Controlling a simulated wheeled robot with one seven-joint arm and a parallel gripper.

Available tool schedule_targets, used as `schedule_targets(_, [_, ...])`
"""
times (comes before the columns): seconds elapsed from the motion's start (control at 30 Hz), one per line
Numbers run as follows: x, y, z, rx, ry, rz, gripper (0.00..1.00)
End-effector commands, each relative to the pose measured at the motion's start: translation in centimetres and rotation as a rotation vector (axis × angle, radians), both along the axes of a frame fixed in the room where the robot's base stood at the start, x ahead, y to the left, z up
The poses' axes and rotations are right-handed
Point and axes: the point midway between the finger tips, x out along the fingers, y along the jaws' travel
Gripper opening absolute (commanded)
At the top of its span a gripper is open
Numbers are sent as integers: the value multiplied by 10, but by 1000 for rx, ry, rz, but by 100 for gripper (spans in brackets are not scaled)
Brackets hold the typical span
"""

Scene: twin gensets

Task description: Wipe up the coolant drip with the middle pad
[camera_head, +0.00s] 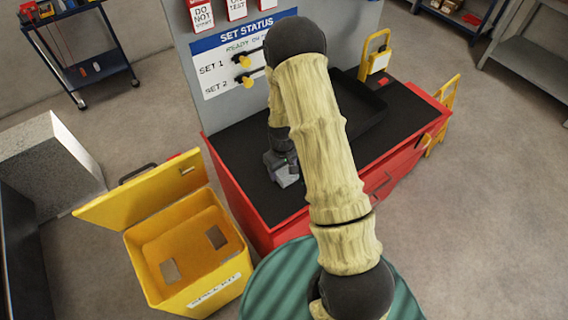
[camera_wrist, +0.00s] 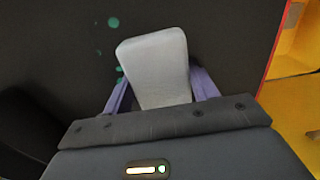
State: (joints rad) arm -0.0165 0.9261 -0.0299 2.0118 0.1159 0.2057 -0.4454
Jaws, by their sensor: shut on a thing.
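My gripper (camera_head: 281,158) is low over the black top of the red cabinet, mostly screened by my arm in the head view. In the wrist view my gripper (camera_wrist: 160,88) has its purple fingers shut on a pale grey pad (camera_wrist: 154,58). The pad also shows in the head view (camera_head: 288,180). Green coolant drops (camera_wrist: 113,22) lie on the dark surface just beyond and left of the pad. Part of the green may be hidden under or behind the pad. I cannot tell whether the pad touches the surface.
The open yellow spill kit bin (camera_head: 190,292) stands left of the red cabinet (camera_head: 232,195), with two greyish pads (camera_head: 216,238) inside, apart. A black tray (camera_head: 362,108) lies on the cabinet top. The grey SET STATUS panel (camera_head: 222,88) rises behind. A yellow frame (camera_head: 377,55) stands at back right.

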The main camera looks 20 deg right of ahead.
Motion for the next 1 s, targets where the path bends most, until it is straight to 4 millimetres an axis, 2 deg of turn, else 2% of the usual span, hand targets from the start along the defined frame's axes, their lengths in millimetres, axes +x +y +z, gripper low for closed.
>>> schedule_targets(0.13, [-1,8,1,0,0,-8,37])
schedule_targets(0.27, [-1,5,28,0,-4,-12,37])
schedule_targets(0.8, [-1,5,73,0,-1,-12,37])
schedule_targets(1.0, [-1,11,81,0,0,0,37])
